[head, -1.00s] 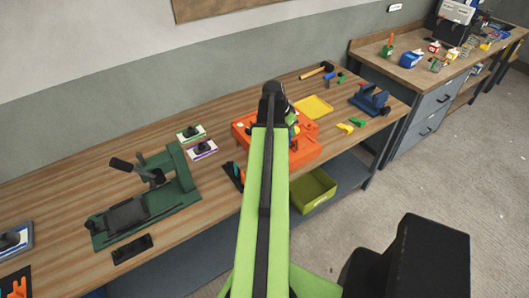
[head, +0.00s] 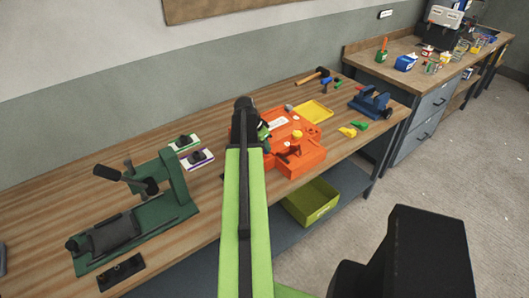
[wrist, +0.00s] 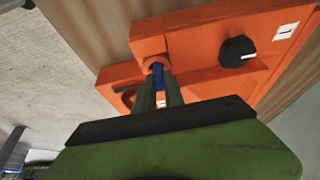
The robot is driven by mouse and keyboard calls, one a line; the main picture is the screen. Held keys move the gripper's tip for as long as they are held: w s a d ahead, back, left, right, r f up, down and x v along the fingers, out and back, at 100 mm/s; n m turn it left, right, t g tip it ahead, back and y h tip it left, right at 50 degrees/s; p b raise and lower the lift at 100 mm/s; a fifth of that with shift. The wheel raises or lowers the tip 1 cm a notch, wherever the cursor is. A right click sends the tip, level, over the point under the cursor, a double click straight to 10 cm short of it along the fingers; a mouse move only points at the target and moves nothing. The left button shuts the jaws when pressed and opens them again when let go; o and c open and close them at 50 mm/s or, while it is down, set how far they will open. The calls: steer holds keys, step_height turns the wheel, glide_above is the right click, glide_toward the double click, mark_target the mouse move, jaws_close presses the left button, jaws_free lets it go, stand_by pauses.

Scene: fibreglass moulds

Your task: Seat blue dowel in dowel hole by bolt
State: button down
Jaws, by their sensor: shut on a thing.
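My gripper (wrist: 161,92) is shut on the blue dowel (wrist: 158,72), whose upper part shows between the green fingers in the wrist view. The dowel's far end is at a round hole (wrist: 153,62) in an orange raised block of the mould (wrist: 200,50). I cannot tell how deep it sits in the hole. A black round knob with a white mark (wrist: 238,52), perhaps the bolt, is to the right of the hole. In the head view my arm hides part of the orange mould (head: 312,158), and the dowel cannot be made out.
A green press (head: 130,225) stands on the bench to the left. Two small labelled blocks (head: 196,160) lie left of the mould. A yellow tray (head: 316,112), a blue clamp (head: 370,102) and a hammer (head: 312,77) lie beyond it. A green-yellow bin (head: 312,203) is below.

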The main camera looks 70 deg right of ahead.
steer(key=shift+s+f, duration=0.1)
steer(key=shift+f, duration=0.1)
steer(key=c, duration=1.4)
jaws_free()
steer(key=shift+d, duration=0.1)
steer(key=shift+c, duration=0.2)
steer(key=p+v, duration=1.1)
steer(key=v, duration=0.1)
steer(key=shift+p, duration=0.3)
